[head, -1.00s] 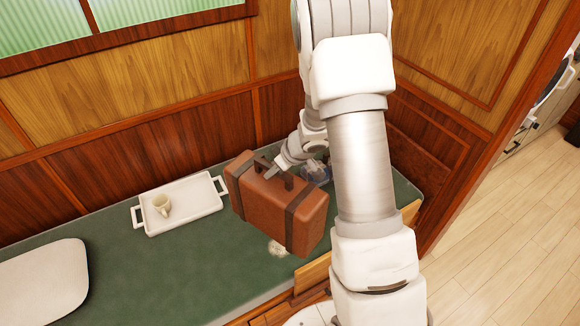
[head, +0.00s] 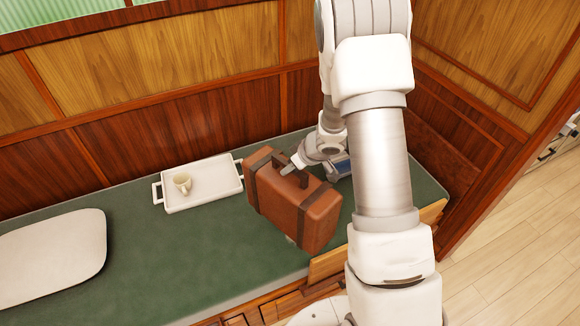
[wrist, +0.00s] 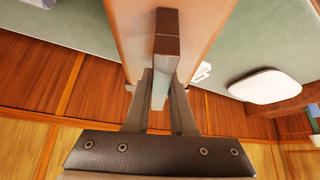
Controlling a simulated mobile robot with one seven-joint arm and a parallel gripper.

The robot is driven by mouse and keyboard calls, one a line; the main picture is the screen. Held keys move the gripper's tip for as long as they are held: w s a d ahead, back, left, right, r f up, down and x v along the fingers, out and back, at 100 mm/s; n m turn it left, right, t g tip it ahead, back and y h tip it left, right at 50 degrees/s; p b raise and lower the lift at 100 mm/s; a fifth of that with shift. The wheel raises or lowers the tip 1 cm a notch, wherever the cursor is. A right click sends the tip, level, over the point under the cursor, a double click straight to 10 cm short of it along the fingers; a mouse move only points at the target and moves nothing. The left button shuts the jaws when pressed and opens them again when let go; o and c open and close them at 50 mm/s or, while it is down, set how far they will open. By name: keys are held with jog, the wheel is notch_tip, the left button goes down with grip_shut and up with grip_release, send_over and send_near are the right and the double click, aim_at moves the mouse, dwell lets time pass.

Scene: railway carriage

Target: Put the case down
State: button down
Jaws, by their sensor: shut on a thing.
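The case (head: 292,208) is brown with dark straps and a dark handle on top. It hangs upright over the green bench (head: 150,245), near its front edge; whether its underside touches the bench is hidden. My gripper (head: 292,168) is shut on the case's handle. In the wrist view, my gripper's fingers (wrist: 160,90) lie on either side of the handle (wrist: 166,40), with the case's top (wrist: 128,20) beyond.
A white tray (head: 207,200) holding a cream mug (head: 183,183) stands left of the case. A pale cushion-like slab (head: 50,255) lies at the far left. Bare bench lies between them. Wood panelling (head: 190,120) rises behind.

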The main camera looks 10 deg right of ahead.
jog(key=shift+w+f, duration=0.1)
jog(key=shift+f, duration=0.4)
jog(key=c, duration=0.8)
grip_release()
jog(key=shift+o, duration=0.2)
